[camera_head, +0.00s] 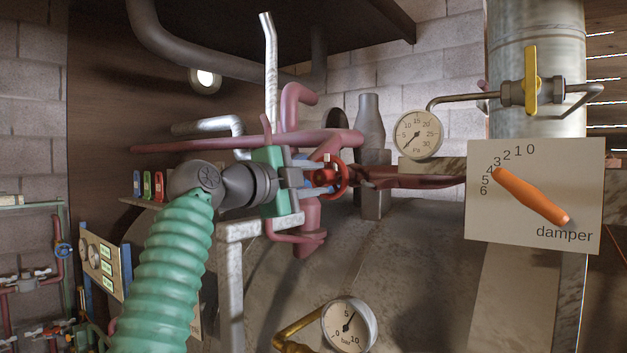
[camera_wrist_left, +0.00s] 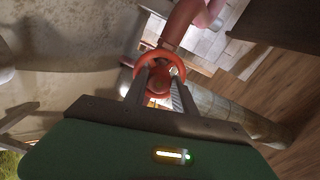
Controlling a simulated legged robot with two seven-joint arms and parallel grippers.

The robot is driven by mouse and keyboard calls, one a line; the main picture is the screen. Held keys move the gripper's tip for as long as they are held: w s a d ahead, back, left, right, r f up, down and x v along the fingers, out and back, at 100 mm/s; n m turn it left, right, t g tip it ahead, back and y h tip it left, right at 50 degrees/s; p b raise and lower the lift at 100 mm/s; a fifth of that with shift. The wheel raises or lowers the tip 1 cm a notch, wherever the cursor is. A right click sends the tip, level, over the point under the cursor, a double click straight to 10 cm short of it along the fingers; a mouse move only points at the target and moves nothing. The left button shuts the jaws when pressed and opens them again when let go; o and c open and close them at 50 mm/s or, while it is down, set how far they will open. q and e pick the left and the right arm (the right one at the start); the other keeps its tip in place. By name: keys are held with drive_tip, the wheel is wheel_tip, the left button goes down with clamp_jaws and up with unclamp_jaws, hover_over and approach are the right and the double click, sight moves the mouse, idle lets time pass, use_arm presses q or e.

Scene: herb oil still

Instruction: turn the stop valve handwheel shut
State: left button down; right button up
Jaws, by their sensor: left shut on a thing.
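The stop valve handwheel (camera_head: 342,178) is a small red ring on a dark red pipe, right of centre in the head view. It also shows in the left wrist view (camera_wrist_left: 137,70), straight ahead of the fingers. My left gripper (camera_head: 318,178) reaches it from the left, and its fingertips meet the near side of the wheel. In the left wrist view the two fingers (camera_wrist_left: 159,80) overlap the ring, a little apart, shut on it. Part of the wheel and its hub is hidden behind the fingers. My right gripper is in neither view.
Pink-red pipes (camera_head: 250,143) run close behind and around my left gripper. A round pressure gauge (camera_head: 418,134) and a damper board (camera_head: 585,190) with an orange lever (camera_head: 530,195) stand to the right. A lower gauge (camera_head: 349,325) sits at the bottom, and a yellow-handled valve (camera_head: 531,80) upper right.

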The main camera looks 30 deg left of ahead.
use_arm(q)
drive_tip(key=shift+w+f, duration=0.1)
drive_tip(key=shift+f, duration=0.2)
drive_tip(key=c, duration=1.2)
unclamp_jaws()
drive_tip(key=shift+o, duration=0.8)
drive_tip(key=shift+w+r, duration=0.1)
drive_tip(key=s+a+b, duration=0.1)
drive_tip(key=s+b, duration=0.4)
drive_tip(key=s, duration=1.1)
drive_tip(key=shift+s+a+b, duration=0.3)
